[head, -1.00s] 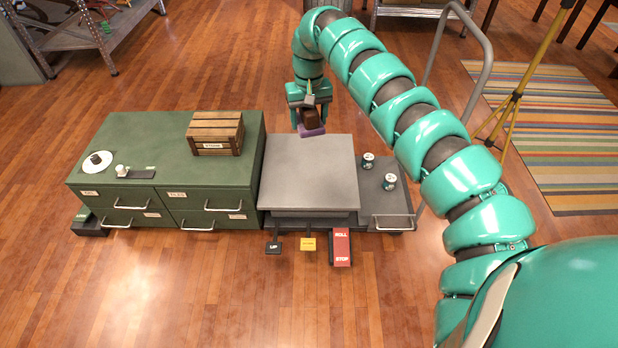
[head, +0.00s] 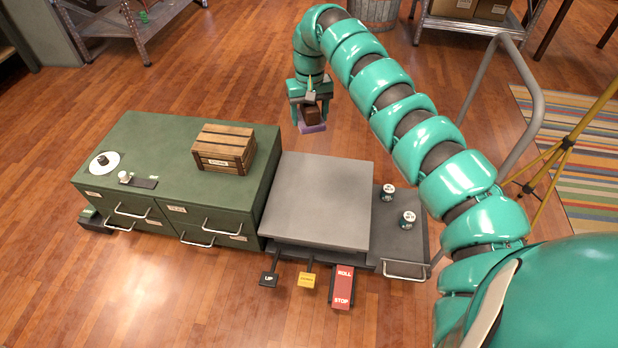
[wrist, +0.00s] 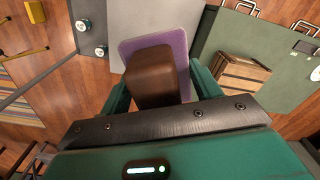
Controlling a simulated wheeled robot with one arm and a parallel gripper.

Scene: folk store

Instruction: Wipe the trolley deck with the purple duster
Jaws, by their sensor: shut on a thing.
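The purple duster (head: 312,128) has a brown block handle and a flat purple pad. My gripper (head: 311,112) is shut on its handle, with the pad facing down. In the wrist view the brown handle (wrist: 153,76) sits between my fingers and the purple pad (wrist: 181,42) shows beyond it. The trolley has a raised grey deck (head: 320,200), which looks bare. In the head view my gripper and the duster are at the deck's far edge, seemingly above it; the gap is hard to judge.
Two small tins (head: 408,220) stand on the lower dark platform right of the deck. A green cabinet (head: 160,150) at left bears a wooden crate (head: 224,150). Pedals (head: 342,288) jut out in front. A bent grey handle rail (head: 540,110) and yellow tripod (head: 570,140) stand at right.

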